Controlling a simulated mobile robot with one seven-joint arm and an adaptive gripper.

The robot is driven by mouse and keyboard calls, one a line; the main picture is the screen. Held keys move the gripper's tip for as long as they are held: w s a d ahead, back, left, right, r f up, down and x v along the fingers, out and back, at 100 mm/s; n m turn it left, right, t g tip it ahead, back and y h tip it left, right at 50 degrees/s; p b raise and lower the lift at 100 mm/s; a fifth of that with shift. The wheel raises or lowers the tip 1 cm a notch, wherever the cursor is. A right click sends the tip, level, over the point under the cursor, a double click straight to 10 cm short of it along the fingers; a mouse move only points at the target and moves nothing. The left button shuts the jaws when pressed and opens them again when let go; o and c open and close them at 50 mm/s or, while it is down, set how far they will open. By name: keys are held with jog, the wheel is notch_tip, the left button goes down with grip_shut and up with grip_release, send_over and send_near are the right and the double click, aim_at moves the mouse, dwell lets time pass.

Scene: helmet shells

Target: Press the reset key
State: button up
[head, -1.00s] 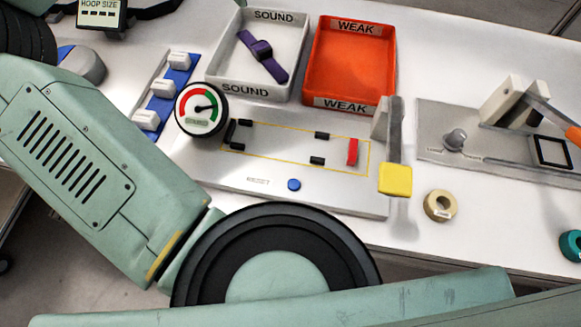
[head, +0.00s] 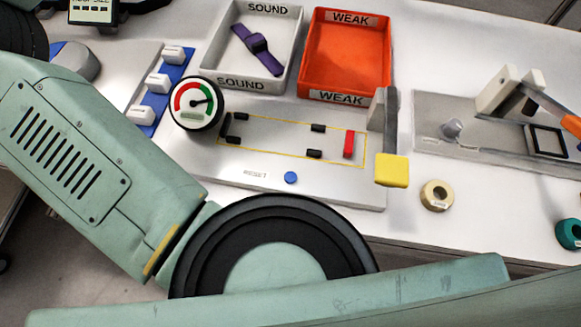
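The reset key is a small round blue button (head: 291,177) near the front edge of a grey metal test plate (head: 340,187). A small label reading RESET (head: 255,174) is printed to its left. Nothing touches the key. A round dial gauge (head: 197,104) with red, white and green bands stands at the plate's left end. A yellow-ended lever (head: 391,170) stands at its right end. My green arm crosses the left and bottom of the head view, in front of the table. My gripper is outside the view.
Behind the plate stand a white SOUND tray (head: 210,72) holding a purple strap (head: 257,50) and an empty orange WEAK tray (head: 345,60). Blue-based switches (head: 157,84) are at left. A tan tape roll (head: 436,195), a teal roll (head: 570,234) and another fixture (head: 430,140) are at right.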

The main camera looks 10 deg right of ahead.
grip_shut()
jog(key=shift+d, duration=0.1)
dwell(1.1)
